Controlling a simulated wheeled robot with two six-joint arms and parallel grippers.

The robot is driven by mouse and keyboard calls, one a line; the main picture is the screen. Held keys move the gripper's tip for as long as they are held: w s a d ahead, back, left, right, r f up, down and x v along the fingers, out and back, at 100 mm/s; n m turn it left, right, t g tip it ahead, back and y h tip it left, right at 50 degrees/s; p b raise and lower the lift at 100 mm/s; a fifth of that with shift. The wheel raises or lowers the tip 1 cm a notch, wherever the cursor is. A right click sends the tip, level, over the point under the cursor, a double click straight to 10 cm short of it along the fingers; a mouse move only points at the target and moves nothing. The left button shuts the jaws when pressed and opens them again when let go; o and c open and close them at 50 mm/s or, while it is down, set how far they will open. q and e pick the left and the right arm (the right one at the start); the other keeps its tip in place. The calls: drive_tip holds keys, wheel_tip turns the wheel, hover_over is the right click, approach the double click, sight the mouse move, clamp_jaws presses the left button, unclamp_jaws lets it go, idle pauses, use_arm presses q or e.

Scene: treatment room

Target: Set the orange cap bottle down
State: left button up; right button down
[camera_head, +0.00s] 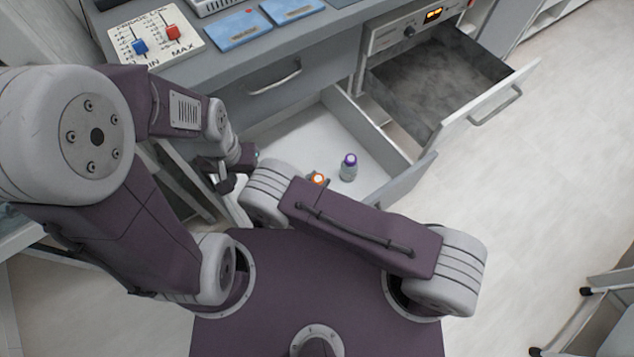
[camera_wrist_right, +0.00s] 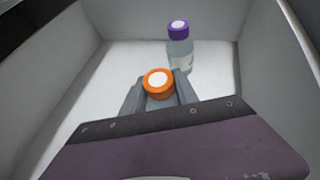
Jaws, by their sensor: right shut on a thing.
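The orange cap bottle shows its orange cap with a white top in the head view (camera_head: 318,178) and in the right wrist view (camera_wrist_right: 158,82). My right gripper (camera_wrist_right: 160,88) is shut on it inside the open drawer (camera_head: 290,132). The bottle's body is hidden below the cap, so I cannot tell whether its base touches the drawer floor. A purple cap bottle (camera_head: 349,167) stands upright in the drawer, just beyond it and apart from it, also in the right wrist view (camera_wrist_right: 180,46). My left gripper (camera_head: 227,181) is near the drawer's left side; its fingers are too small to read.
Pale drawer walls rise around the right gripper. A second open drawer (camera_head: 440,80) with a grey interior is at the right. The counter above holds a slider panel (camera_head: 155,42) and blue packets (camera_head: 238,30). The drawer floor left of the bottles is clear.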

wheel_tip(320, 180, up, 8)
drive_tip(key=p, duration=0.2)
drive_tip(key=shift+w+a+r+p, duration=0.1)
drive_tip(key=shift+r+p, duration=0.15)
drive_tip(key=shift+p, duration=0.05)
drive_tip(key=shift+r, duration=0.5)
